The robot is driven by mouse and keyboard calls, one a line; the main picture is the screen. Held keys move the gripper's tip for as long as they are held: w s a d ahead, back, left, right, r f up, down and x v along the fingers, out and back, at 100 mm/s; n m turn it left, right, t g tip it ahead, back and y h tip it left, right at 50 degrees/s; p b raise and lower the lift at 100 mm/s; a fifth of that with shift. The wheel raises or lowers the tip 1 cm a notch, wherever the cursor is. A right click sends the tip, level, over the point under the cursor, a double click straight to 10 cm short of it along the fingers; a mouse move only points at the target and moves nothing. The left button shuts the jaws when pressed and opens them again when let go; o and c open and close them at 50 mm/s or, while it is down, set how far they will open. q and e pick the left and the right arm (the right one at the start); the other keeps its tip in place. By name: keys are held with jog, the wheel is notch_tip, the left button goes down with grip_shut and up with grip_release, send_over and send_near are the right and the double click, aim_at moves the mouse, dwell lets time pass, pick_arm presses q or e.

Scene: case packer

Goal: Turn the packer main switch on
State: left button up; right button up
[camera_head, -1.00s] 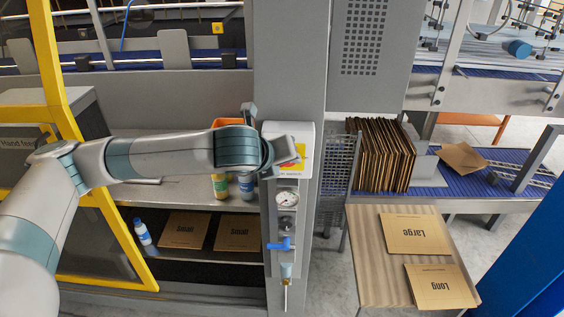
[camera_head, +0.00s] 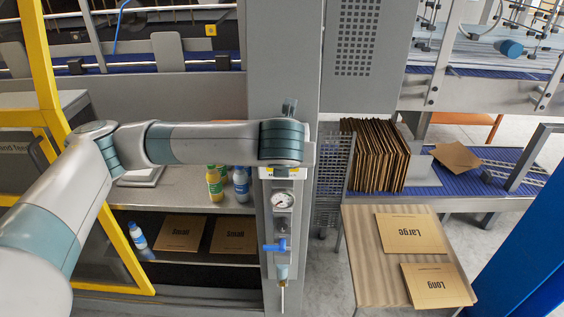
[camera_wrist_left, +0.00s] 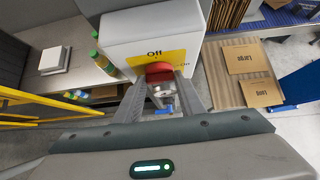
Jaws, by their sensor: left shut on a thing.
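The main switch is a pale box (camera_wrist_left: 150,30) on the machine's grey post, with a yellow plate (camera_wrist_left: 172,57) reading "Off" and a red knob (camera_wrist_left: 159,68). In the left wrist view, my left gripper (camera_wrist_left: 160,77) has its two fingers on either side of the red knob and is shut on it. In the head view my left wrist covers almost all of the switch; only a strip of its lower label (camera_head: 283,174) shows. The fingers are hidden there. My right gripper is in neither view.
Below the switch, a pressure gauge (camera_head: 283,200) and a blue valve (camera_head: 276,246) sit on the post. Bottles (camera_head: 215,184) stand on the shelf to the left. Carton stacks (camera_head: 376,155) and a wooden table (camera_head: 365,266) with flat cartons are to the right.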

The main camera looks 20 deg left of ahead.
pick_arm(q)
jog(key=shift+f, duration=0.1)
jog(key=o, duration=1)
jog(key=shift+o, duration=0.2)
jog(key=b+v, duration=0.5)
jog(key=v, duration=1.2)
jog(key=shift+s, duration=0.1)
